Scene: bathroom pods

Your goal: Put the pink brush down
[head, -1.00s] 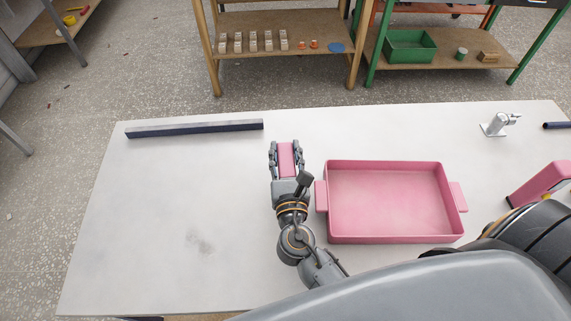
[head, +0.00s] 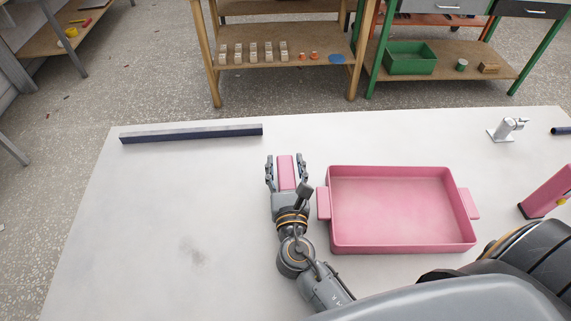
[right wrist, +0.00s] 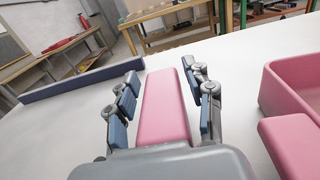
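The pink brush (head: 286,172) shows as a pink block on the white table, left of the pink tray. My right gripper (head: 286,166) is around it with its fingers spread. In the right wrist view the brush (right wrist: 164,108) lies between the fingers, with a gap visible on both sides. The brush's underside is hidden, so I cannot tell for certain how it rests on the table. My left gripper is not in view.
The pink tray (head: 400,207) is close on the right, empty. A dark bar (head: 190,134) lies at the back left. A silver fixture (head: 508,129) and a pink upright object (head: 546,191) stand to the right. The left of the white table (head: 150,220) is clear.

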